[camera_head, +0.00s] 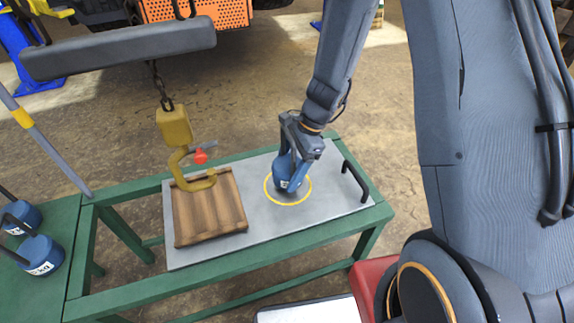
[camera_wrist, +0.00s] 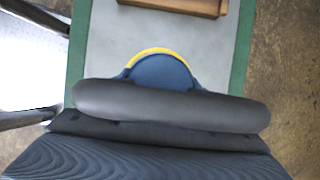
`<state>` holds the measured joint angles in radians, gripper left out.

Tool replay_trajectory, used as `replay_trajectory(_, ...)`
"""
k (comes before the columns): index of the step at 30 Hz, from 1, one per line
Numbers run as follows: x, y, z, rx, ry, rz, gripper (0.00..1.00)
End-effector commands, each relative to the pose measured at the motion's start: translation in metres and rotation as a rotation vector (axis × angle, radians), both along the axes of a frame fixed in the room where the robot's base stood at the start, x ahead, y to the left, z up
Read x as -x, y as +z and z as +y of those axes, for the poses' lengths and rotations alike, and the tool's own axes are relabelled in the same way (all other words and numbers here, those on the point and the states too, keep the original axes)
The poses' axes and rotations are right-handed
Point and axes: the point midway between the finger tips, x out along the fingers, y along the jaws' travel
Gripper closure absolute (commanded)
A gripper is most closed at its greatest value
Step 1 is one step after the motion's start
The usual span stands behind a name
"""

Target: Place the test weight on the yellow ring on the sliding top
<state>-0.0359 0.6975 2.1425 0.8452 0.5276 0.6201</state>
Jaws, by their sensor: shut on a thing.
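A blue test weight (camera_head: 284,178) stands inside the yellow ring (camera_head: 270,198) on the grey sliding top (camera_head: 260,230). It appears upright, and I cannot tell whether it rests fully on the plate. My gripper (camera_head: 291,163) is over the weight from above and shut on it, hiding its upper part. In the wrist view the blue weight (camera_wrist: 163,72) shows beyond the dark grey bar of its handle (camera_wrist: 172,104). An arc of the yellow ring (camera_wrist: 155,51) shows past its far edge.
A wooden block (camera_head: 208,207) lies on the sliding top's left, under a yellow hook (camera_head: 180,160) with a red latch. A black handle (camera_head: 355,181) is at the right end. More blue weights (camera_head: 42,255) stand on the green bench at left. An orange machine (camera_head: 205,10) is behind.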

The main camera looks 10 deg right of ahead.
Motion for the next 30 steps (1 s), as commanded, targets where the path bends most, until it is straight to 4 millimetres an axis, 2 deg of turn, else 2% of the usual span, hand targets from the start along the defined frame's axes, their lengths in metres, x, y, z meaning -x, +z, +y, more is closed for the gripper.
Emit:
replay_trajectory(6, -0.001, -0.021, 0.0, -0.002, -0.002, -0.001, 0.91)
replay_trajectory(20, -0.001, -0.025, 0.0, -0.003, -0.001, -0.002, 0.91)
replay_trajectory(21, 0.0, -0.026, 0.0, 0.0, 0.0, 0.0, 0.22)
replay_trajectory(23, 0.0, -0.026, 0.0, 0.0, 0.0, 0.0, 0.12)
replay_trajectory(24, 0.0, -0.026, 0.0, 0.0, 0.0, 0.0, 0.1)
replay_trajectory(30, 0.0, -0.026, 0.0, -0.001, 0.0, 0.0, 0.1)
